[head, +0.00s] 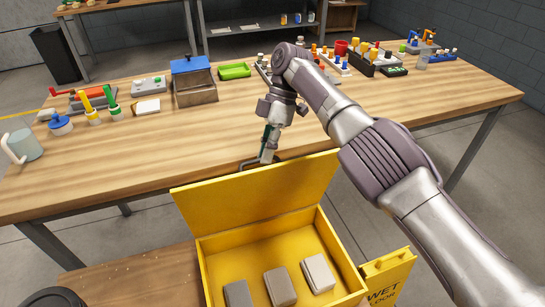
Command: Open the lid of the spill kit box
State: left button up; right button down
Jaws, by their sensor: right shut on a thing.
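The yellow spill kit box (206,270) is in the lower middle of the head view, in front of the workbench. Its yellow lid (255,197) stands raised at the back of the box, close to the bench's front edge. Inside the box lie several grey blocks (281,287). My right gripper (266,155) is at the lid's top edge, shut on the dark lid handle (248,165). The exact contact of its fingers is small and partly hidden. My left gripper is not in view.
The wooden workbench (150,160) spans the view behind the lid. Its front middle is clear, with bottles, tools, a brown box (195,93) and a green tray (234,71) farther back. A yellow wet floor sign (390,275) stands close at the box's right.

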jog(key=shift+f, duration=0.6)
jog(key=shift+w, duration=0.1)
jog(key=c, duration=1.3)
grip_release()
jog(key=shift+w, duration=0.15)
jog(key=shift+c, duration=0.2)
jog(key=shift+o, duration=0.7)
jog(key=shift+w+a, duration=0.1)
jog(key=shift+w, duration=0.1)
jog(key=shift+s+r, duration=0.15)
jog(key=shift+r, duration=0.05)
